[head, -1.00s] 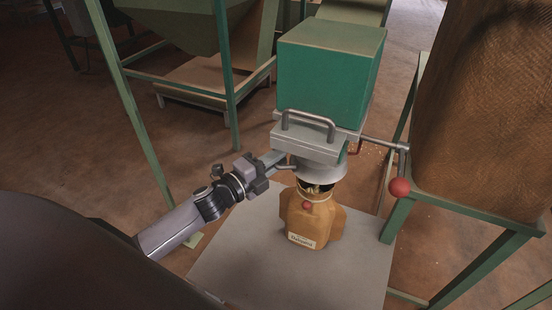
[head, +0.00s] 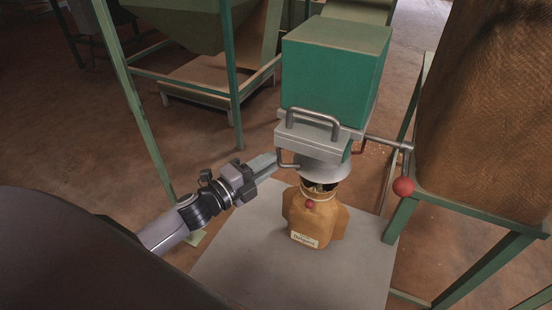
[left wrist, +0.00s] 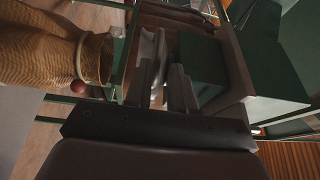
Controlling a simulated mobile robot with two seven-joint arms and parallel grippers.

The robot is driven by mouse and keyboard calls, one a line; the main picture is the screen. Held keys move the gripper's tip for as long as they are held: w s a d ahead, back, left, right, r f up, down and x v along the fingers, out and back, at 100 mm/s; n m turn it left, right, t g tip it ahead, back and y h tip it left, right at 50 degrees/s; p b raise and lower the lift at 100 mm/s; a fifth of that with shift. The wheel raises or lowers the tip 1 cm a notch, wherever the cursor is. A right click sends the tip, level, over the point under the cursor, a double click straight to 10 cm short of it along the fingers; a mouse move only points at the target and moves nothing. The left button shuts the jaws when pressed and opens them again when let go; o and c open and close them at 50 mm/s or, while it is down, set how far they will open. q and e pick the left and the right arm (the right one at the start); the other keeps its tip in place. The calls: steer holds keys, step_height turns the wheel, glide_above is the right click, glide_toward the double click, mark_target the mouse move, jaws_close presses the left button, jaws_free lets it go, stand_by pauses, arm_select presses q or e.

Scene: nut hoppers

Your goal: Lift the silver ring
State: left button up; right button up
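The silver ring (head: 327,172) looks to be the pale metal collar around the spout under the green machine. A bent grey rod (head: 287,165) sticks out from its left side. A brown labelled sack (head: 313,222) hangs or stands below, its open neck under the collar. My left gripper (head: 272,163) points at the rod from the left, its tips close to it; contact cannot be made out. In the left wrist view its two fingers (left wrist: 164,85) stand a little apart, with pale metal beyond them. My right gripper is not in view.
The green box (head: 333,65) with a grey bar handle (head: 312,119) sits above the collar. A lever with a red ball (head: 403,187) juts right. A grey platform (head: 255,265) lies below. A green stand (head: 480,270) with a large brown sack (head: 490,110) is at right.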

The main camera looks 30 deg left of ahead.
arm_select(q)
steer(key=v, duration=0.3)
stand_by(0.6)
steer(key=s+d+f+n+g+y+p, duration=0.2)
steer(key=s+d+f+n+g+p, duration=0.1)
steer(key=s+n, duration=0.5)
steer(key=s+d+f+n+g+y+p, duration=0.1)
steer(key=s+d+f+n+g+p, duration=0.2)
steer(key=s+f+n, duration=0.5)
steer(key=s+d+n+g, duration=0.1)
steer(key=d+n, duration=0.1)
steer(key=n, duration=0.1)
steer(key=shift+s+d+y, duration=0.3)
steer(key=shift+d+y, duration=0.05)
steer(key=shift+y, duration=0.05)
steer(key=shift+r, duration=0.1)
